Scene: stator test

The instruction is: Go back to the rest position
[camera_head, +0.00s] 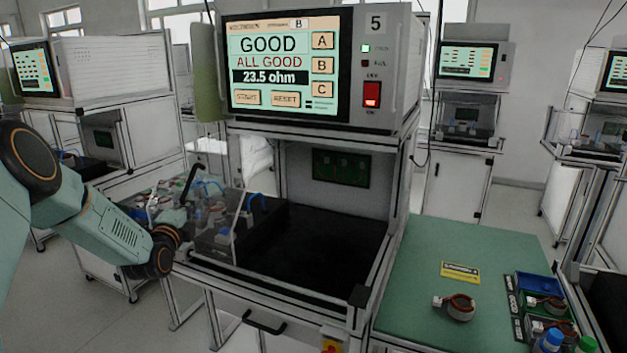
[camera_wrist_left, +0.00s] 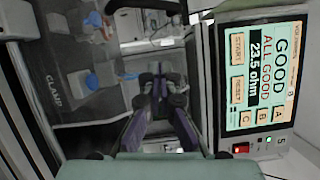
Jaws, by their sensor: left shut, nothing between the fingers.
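My left arm comes in from the left in the head view. Its gripper (camera_head: 192,178) is raised at the left side of the test bench, in front of the clamp fixture. In the left wrist view the left gripper (camera_wrist_left: 157,78) is shut, with nothing between its fingers. The tester (camera_head: 385,45) stands on top of the bench, and its screen (camera_head: 283,65) reads GOOD, ALL GOOD, 23.5 ohm. The screen also shows sideways in the left wrist view (camera_wrist_left: 258,75). My right gripper is not in view.
The black bench floor (camera_head: 310,250) looks clear. The clamp plate (camera_wrist_left: 60,95) is at left in the wrist view.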

